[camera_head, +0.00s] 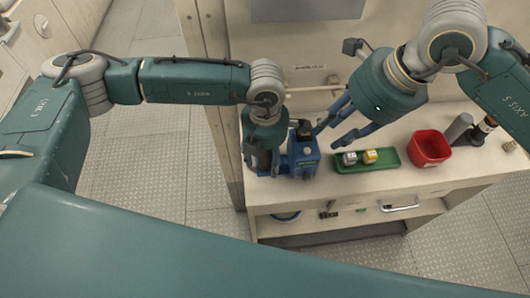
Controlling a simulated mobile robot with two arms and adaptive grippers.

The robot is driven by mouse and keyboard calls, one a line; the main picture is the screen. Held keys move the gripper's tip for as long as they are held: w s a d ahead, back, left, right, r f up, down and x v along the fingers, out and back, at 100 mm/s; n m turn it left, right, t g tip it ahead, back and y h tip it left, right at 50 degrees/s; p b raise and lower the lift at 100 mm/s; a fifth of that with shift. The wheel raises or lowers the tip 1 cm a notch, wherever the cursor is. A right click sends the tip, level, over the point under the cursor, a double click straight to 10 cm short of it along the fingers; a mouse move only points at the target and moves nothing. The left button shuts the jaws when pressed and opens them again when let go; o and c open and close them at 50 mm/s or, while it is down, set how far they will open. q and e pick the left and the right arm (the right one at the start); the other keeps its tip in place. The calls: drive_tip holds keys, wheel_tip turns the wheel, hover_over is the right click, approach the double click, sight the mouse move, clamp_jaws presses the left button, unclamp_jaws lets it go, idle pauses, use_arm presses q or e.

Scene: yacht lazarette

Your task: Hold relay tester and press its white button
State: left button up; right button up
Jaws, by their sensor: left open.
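A blue device with a dark top, which looks like the relay tester (304,158), stands upright on the pale counter (290,190). A white button cannot be made out on it. My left gripper (264,168) points down just left of the blue device, close beside it. It is open, but its fingers are partly hidden under the wrist, and I cannot tell whether they touch the device. My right gripper (335,133) is open and empty. Its fingers point down and left, above the counter, to the right of the blue device.
A green tray (377,166) right of the device holds a grey-white block (350,158) and a yellow block (370,156). A red container (430,148) and a dark cylinder (458,128) stand further right. An open shelf with small items lies below the counter.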

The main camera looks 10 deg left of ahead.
use_arm(q)
clamp_jaws()
use_arm(e)
clamp_jaws()
idle(1.4)
